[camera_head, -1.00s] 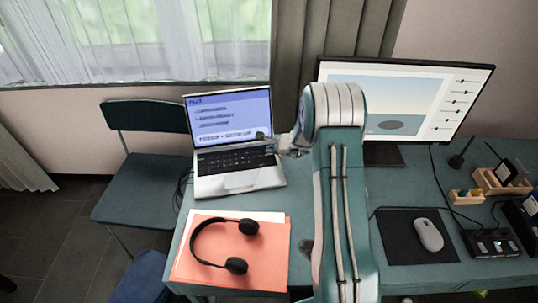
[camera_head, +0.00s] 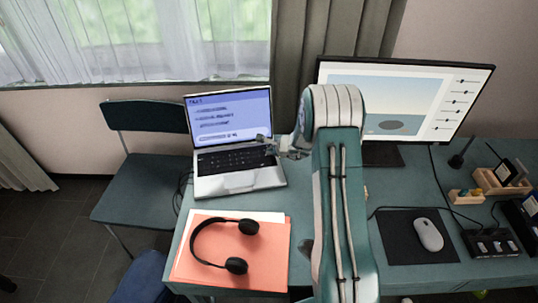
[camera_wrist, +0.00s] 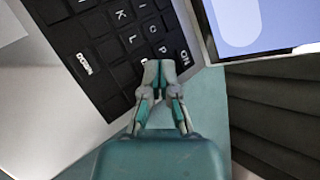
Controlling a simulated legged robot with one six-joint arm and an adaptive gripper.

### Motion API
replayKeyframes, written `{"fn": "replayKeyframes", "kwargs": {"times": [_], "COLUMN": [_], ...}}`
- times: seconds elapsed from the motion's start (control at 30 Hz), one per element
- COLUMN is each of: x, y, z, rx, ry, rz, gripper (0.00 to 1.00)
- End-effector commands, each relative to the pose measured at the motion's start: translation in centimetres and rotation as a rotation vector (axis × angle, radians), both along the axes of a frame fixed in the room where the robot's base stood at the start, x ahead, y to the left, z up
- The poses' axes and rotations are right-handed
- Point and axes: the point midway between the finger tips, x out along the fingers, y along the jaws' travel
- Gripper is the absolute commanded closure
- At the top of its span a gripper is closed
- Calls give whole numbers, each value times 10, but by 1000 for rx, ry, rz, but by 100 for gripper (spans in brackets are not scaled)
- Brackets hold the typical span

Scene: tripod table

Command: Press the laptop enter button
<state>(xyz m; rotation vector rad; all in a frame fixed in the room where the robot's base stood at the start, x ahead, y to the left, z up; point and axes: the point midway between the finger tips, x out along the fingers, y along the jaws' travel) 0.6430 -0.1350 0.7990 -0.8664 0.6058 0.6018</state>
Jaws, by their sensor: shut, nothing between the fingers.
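The open laptop (camera_head: 240,182) stands at the left end of the table, its lit screen (camera_head: 230,117) facing me. Its black keyboard (camera_head: 236,159) also shows close up in the wrist view (camera_wrist: 92,45), with large lettered keys, some readable. My gripper (camera_head: 264,139) is at the right edge of the laptop, near the keyboard's upper right corner. In the wrist view my gripper (camera_wrist: 158,66) is shut and empty, its tips over or beside the corner keys. I cannot tell whether the tips touch a key. A wide key (camera_wrist: 84,64) with lettering lies left of the tips.
Black headphones (camera_head: 222,245) lie on an orange folder (camera_head: 270,262) in front of the laptop. A monitor (camera_head: 405,98) stands to the right. A mouse (camera_head: 429,235) rests on a dark mat (camera_head: 398,245). A chair (camera_head: 145,190) is at the left.

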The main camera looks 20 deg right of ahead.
Motion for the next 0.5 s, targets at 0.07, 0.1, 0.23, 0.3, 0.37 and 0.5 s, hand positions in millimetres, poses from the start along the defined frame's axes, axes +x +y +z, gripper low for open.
{"fn": "replayKeyframes", "kwargs": {"times": [0.07, 0.1, 0.23, 0.3, 0.37, 0.5], "x": [0, 0, 0, 0, 0, 0], "y": [0, 0, 0, 0, 0, 0], "z": [-1, -1, -1, -1, -1, 4], "rx": [0, 0, 1, 1, 1, 0], "ry": [0, 0, 0, 0, 0, -1], "rz": [0, 0, -1, -1, -1, -1], "gripper": [100, 100, 100, 100, 100, 100]}}
